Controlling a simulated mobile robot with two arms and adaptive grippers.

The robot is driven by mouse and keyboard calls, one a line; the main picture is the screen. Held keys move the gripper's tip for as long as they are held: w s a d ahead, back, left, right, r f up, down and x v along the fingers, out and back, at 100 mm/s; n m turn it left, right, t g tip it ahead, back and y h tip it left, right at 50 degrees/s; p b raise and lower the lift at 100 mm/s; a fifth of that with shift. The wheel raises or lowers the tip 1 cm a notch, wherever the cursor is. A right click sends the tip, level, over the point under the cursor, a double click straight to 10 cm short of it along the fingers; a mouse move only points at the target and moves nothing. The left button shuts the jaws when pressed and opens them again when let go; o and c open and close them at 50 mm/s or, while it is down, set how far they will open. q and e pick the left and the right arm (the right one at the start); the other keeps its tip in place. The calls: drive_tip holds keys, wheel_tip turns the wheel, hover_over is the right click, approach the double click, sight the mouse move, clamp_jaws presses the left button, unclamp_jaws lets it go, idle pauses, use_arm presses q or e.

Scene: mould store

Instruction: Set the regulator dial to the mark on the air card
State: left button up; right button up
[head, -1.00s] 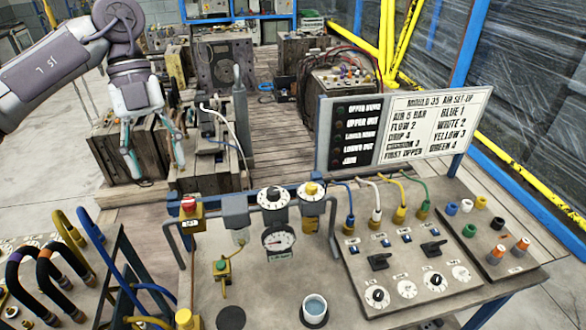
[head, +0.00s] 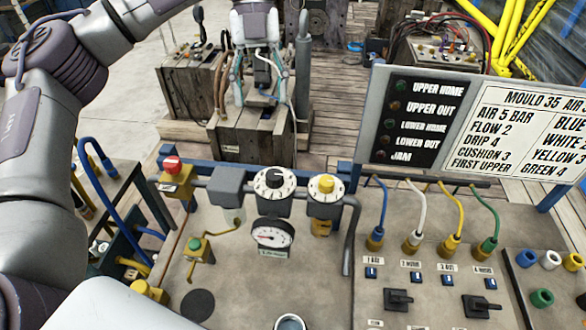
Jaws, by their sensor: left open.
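The regulator dial (head: 274,182) is a white round scale with a black knob, on top of the grey regulator on the bench panel. A white gauge (head: 272,235) with a dark rim sits just below it; its figures are too small to read. The air card (head: 530,130) at the right reads "AIR 5 BAR" among other lines; its right edge is cut off. My left gripper (head: 260,98) is open and empty, fingers pointing down. In the picture it is above the dial, beyond the panel, apart from it. My right gripper is not in view.
A yellow-knobbed dial (head: 326,187) stands close right of the regulator dial. A red-topped yellow valve (head: 175,175) is to its left. A grey pipe (head: 350,235), coloured hoses and black switches (head: 398,298) lie further right. A dark lamp board (head: 418,120) stands beside the card.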

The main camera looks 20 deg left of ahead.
sight(274, 173)
use_arm(q)
drive_tip(key=b+x, duration=0.1)
drive_tip(key=x, duration=0.4)
drive_tip(key=w+x, duration=0.1)
drive_tip(key=x, duration=0.4)
drive_tip(key=b+x, duration=0.1)
drive_tip(key=x, duration=0.4)
drive_tip(key=shift+w+d+f+b, duration=0.25)
drive_tip(key=shift+w+d+b, duration=0.05)
drive_tip(key=shift+w, duration=0.05)
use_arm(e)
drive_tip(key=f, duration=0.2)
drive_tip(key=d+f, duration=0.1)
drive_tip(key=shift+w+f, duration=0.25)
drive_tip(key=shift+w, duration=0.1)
use_arm(q)
drive_tip(key=c, duration=1.1)
drive_tip(key=shift+c, duration=0.2)
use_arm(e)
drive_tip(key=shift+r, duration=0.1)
use_arm(q)
drive_tip(key=shift+r, duration=0.1)
